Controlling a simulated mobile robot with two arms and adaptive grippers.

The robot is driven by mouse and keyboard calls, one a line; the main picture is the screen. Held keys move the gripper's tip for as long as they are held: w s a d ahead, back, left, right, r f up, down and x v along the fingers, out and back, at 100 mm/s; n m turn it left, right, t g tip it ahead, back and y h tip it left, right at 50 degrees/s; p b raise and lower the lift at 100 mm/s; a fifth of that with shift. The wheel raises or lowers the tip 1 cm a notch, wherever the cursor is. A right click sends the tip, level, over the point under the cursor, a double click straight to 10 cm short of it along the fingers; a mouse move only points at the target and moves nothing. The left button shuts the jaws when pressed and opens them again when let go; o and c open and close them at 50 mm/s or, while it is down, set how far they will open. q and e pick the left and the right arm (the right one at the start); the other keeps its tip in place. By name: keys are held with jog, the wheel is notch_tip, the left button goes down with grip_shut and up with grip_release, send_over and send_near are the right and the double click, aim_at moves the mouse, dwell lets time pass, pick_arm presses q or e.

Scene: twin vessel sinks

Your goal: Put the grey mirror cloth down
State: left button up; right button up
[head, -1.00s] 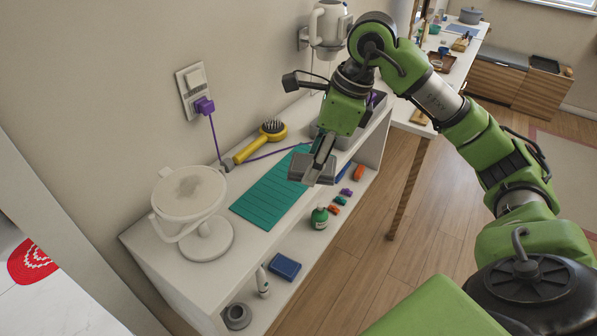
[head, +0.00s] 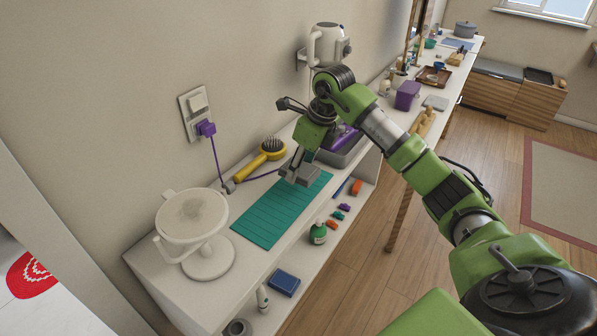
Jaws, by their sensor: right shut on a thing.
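My right gripper (head: 297,167) is shut on the grey mirror cloth (head: 304,175), a small folded grey pad. It holds the cloth at the far end of the teal ribbed mat (head: 268,222) on the white shelf top. I cannot tell whether the cloth touches the mat. The gripper's fingers hide part of the cloth. My left gripper is not in view.
A round white mirror on a stand (head: 192,218) stands left of the mat. A yellow hairbrush (head: 262,158) lies behind it, near a purple cord. A grey tray (head: 345,150) with a purple item is beyond the gripper. Several small items sit on the lower shelf.

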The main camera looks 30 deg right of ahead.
aim_at(298, 186)
jog(key=shift+w+d+f, duration=0.1)
jog(key=shift+w+f, duration=0.55)
jog(key=shift+f, duration=0.15)
notch_tip(298, 186, down, 3)
jog(key=shift+p, duration=1.05)
jog(key=shift+w+f, duration=0.1)
jog(key=shift+f, duration=0.2)
jog(key=o, duration=1)
